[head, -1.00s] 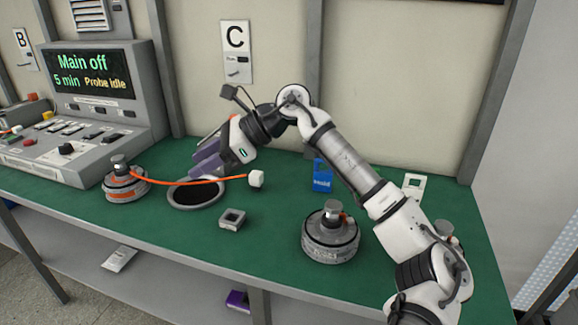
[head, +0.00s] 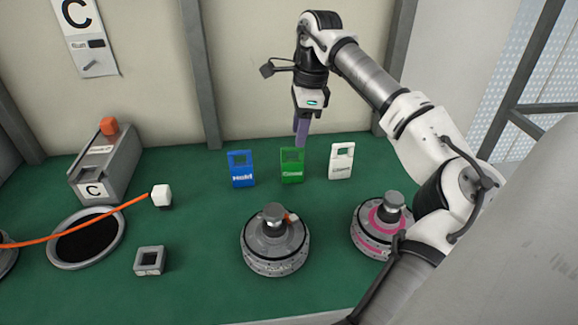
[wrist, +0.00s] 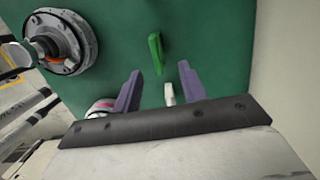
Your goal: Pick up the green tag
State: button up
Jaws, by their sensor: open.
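The green tag (head: 292,177) stands upright on the green bench, between a blue tag (head: 241,180) and a white tag (head: 340,172). My gripper (head: 300,140) points down above and behind the green tag, apart from it. In the wrist view, the two purple fingers (wrist: 160,82) are spread with nothing between them. The green tag (wrist: 155,53) shows edge-on beyond the fingertips, and the white tag (wrist: 169,94) shows lower, near the right finger.
A grey hub motor (head: 275,250) stands in front of the tags; a pink-banded one (head: 370,232) is to the right, near my arm. A square block (head: 149,260), a dark round opening (head: 88,245), an orange cable with a white plug (head: 161,196) and a C box (head: 108,160) lie left.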

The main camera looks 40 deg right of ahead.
aim_at(292, 161)
jog(key=f, duration=0.4)
jog(key=shift+w+a, duration=0.2)
jog(key=shift+a, duration=0.1)
jog(key=f, duration=0.2)
jog(key=a+f+p, duration=0.1)
jog(key=f, duration=0.2)
jog(key=shift+w, duration=0.1)
grip_shut()
